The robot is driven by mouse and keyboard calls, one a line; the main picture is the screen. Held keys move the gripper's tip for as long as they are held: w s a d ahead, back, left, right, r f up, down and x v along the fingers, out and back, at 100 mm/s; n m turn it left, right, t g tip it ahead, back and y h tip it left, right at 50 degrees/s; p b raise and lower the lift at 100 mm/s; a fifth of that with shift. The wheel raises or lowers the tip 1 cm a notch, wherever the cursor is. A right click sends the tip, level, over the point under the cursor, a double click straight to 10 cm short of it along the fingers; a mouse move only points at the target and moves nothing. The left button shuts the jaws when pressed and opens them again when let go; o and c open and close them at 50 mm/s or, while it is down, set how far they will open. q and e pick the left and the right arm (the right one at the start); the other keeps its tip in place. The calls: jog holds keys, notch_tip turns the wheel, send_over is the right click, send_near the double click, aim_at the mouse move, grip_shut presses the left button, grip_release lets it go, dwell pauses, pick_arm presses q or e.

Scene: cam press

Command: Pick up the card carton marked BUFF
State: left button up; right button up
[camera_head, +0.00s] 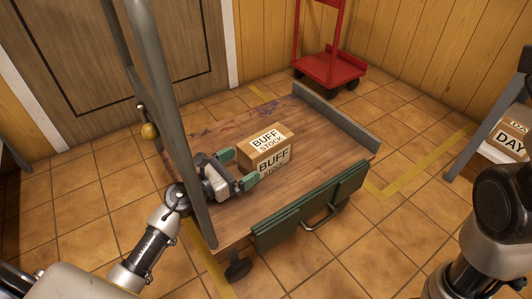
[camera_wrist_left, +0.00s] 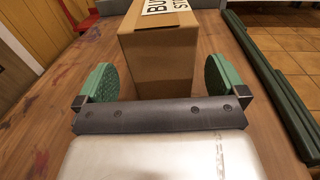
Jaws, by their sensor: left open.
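The card carton marked BUFF STOCK (camera_head: 266,150) is a brown box with white labels, standing upright on the wooden cart deck (camera_head: 225,217). My left gripper (camera_head: 236,168) is open, with green finger pads on either side of the carton's near end. In the left wrist view the carton (camera_wrist_left: 160,57) stands ahead, between and slightly beyond the open fingers (camera_wrist_left: 160,85). The pads look apart from its sides. My right arm shows at the lower right of the head view, but its gripper fingers are not visible.
A grey post (camera_head: 167,110) rises at the cart's left, near my left arm. A green side panel with a handle (camera_head: 312,208) edges the deck's near right side. A grey lip (camera_head: 335,116) closes the far end. A red trolley (camera_head: 330,68) stands behind. Another carton, marked DAY (camera_head: 510,141), sits at right.

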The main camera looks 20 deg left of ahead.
aim_at(266, 153)
pick_arm(q)
jog(key=b+x, duration=0.1)
jog(key=x, duration=0.4)
jog(key=shift+s, duration=0.1)
jog(key=c, duration=1.4)
jog(key=shift+r, duration=0.15)
jog(key=shift+c, duration=0.2)
jog(key=shift+r, duration=0.15)
